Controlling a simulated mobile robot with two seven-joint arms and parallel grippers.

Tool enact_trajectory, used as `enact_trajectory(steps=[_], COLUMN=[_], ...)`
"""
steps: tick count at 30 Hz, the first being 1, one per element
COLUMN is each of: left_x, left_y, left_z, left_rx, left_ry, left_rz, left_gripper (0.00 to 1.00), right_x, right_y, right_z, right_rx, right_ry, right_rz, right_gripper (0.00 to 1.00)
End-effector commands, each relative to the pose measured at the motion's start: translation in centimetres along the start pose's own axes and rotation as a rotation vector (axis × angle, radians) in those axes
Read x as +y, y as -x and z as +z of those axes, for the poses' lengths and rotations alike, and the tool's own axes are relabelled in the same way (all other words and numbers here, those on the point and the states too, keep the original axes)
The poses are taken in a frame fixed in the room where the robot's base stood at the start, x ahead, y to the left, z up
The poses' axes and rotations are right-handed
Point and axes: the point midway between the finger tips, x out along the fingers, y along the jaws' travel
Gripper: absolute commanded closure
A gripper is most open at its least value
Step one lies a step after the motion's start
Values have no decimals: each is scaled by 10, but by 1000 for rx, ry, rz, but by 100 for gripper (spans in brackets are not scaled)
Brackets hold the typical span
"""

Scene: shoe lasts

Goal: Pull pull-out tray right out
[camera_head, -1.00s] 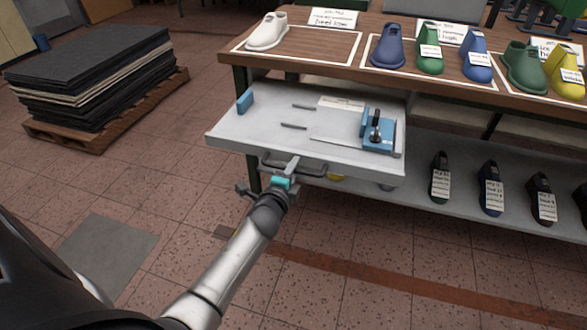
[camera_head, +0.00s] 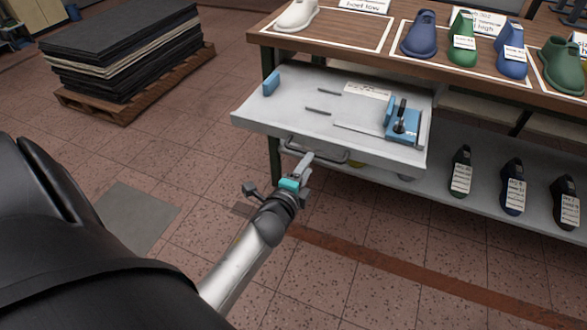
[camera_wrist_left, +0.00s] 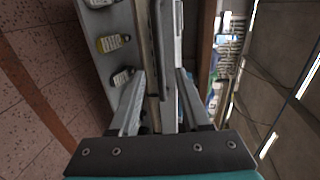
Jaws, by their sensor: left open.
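The pull-out tray (camera_head: 285,122), a light grey board, sticks out from under the workbench top towards me in the head view. Its dark bar handle (camera_head: 335,160) is on the front edge. My left gripper (camera_head: 307,160) is at the handle, with its fingers pointing at the tray front. In the left wrist view the fingers (camera_wrist_left: 160,76) are apart, with a grey strip of the tray front between them. I cannot tell whether they touch the handle. My right gripper is not in view.
On the tray lie a blue fixture (camera_head: 403,125), a blue block (camera_head: 271,83) and thin rods. Coloured shoe lasts stand on the bench top (camera_head: 350,62); dark ones stand on the lower shelf (camera_head: 440,185). A pallet stack (camera_head: 125,50) is at the back left. The floor before the tray is clear.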

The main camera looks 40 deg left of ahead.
Motion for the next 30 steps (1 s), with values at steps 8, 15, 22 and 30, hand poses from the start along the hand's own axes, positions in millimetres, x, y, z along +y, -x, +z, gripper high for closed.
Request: enact_trajectory(steps=[8, 15, 22, 30], left_x=[0, 0, 0, 0], left_y=[52, 77, 82, 81], left_z=[0, 0, 0, 0], left_rx=[-2, -2, -1, -1], left_ry=[1, 1, -1, 0], left_rz=[3, 0, -1, 0], left_gripper=[53, 53, 53, 53], right_x=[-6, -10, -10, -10], right_y=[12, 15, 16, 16], right_z=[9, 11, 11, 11], right_rx=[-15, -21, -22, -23], right_ry=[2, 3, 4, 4], right_rz=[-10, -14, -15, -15], right_gripper=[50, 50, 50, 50])
